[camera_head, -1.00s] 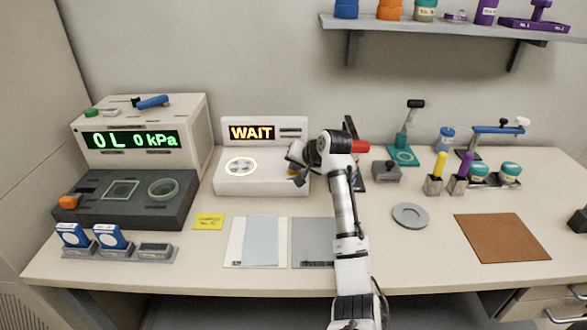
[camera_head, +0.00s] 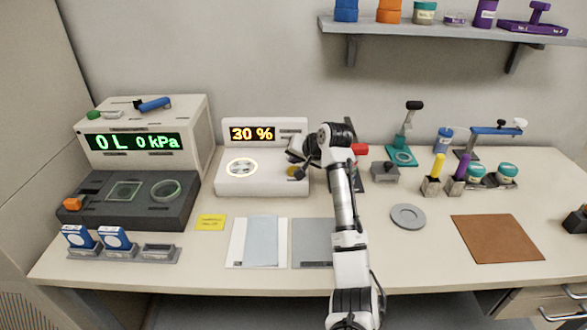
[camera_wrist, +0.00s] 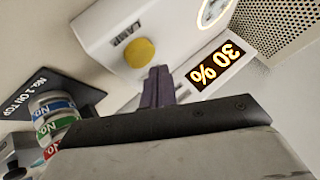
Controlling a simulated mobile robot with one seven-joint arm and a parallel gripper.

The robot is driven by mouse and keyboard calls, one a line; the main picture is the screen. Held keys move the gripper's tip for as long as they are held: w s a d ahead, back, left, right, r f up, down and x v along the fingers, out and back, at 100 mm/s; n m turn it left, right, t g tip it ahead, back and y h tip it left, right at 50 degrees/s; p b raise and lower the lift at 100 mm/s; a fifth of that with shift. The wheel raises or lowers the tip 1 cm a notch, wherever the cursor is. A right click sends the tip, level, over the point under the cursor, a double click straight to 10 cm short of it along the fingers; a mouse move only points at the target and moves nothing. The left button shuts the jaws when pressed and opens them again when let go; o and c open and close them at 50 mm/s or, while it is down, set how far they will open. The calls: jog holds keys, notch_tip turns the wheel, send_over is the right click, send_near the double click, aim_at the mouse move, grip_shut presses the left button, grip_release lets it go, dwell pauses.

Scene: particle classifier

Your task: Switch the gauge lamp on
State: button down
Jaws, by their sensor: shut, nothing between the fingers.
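The gauge is a white box (camera_head: 235,182) with an upright display (camera_head: 252,134) that reads "30 %" in orange. A round window on its top has a glowing ring (camera_head: 242,168). Its yellow knob (camera_head: 292,172) sits at the right end of the box, and in the wrist view the knob (camera_wrist: 140,53) stands beside the word LAMP (camera_wrist: 125,32). My gripper (camera_wrist: 158,72) is shut and empty, its fingertips close beside the knob. I cannot tell whether they touch it. In the head view my gripper (camera_head: 301,174) is partly hidden by my wrist.
A grey console (camera_head: 125,200) and a pressure display (camera_head: 125,143) are at left. A pale sheet (camera_head: 258,242) lies in front. The right front holds a brown mat (camera_head: 497,239).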

jog(key=shift+r+p, duration=1.9)
jog(key=shift+r, duration=0.5)
jog(key=shift+f, duration=0.1)
